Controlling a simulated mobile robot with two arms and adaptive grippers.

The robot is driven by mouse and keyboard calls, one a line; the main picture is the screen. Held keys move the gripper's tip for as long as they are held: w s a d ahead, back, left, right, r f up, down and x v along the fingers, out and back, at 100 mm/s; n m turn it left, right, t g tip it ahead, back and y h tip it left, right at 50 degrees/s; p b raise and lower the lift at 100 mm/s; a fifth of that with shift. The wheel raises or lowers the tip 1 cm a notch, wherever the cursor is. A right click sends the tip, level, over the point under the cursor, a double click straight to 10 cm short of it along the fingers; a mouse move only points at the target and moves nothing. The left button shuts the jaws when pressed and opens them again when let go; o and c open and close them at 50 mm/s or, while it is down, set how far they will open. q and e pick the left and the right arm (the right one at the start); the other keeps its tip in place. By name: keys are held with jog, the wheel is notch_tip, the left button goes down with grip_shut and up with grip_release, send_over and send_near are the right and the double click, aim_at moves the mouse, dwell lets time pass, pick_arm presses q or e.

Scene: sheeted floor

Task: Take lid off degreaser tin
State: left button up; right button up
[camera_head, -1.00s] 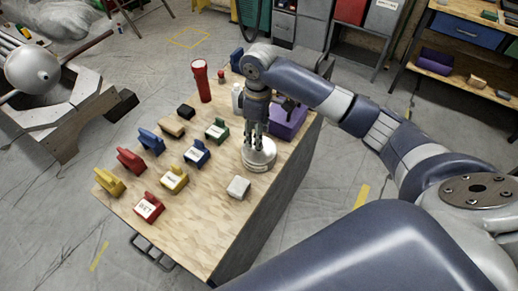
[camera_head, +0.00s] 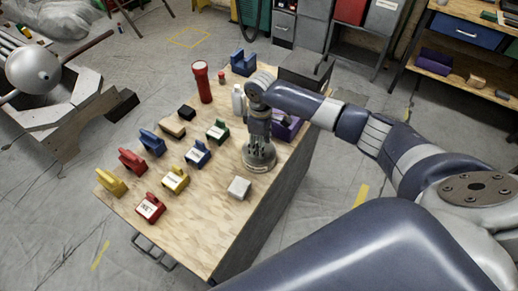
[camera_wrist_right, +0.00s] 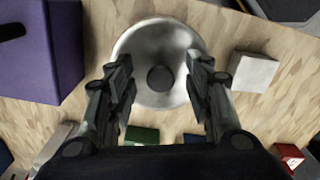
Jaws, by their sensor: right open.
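The degreaser tin (camera_head: 259,165) is a low, round silver tin near the right edge of the wooden table. In the right wrist view its lid (camera_wrist_right: 158,40) shows as a shiny metal disc with a dark round knob (camera_wrist_right: 160,79) at the middle. My right gripper (camera_head: 257,147) points down over the tin. In the right wrist view the open fingers (camera_wrist_right: 160,88) stand on either side of the knob, apart from it. The lid looks seated on the tin. My left gripper is not in view.
On the table (camera_head: 215,245), a white block (camera_head: 239,188) sits just in front of the tin and a purple box (camera_head: 286,126) behind it. A white bottle (camera_head: 238,99) and red flashlight (camera_head: 202,82) stand further back. Several coloured labelled blocks lie to the left.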

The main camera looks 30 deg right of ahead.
jog(key=shift+f, duration=0.35)
jog(key=c, duration=1)
jog(key=shift+c, duration=0.2)
jog(key=shift+r, duration=0.15)
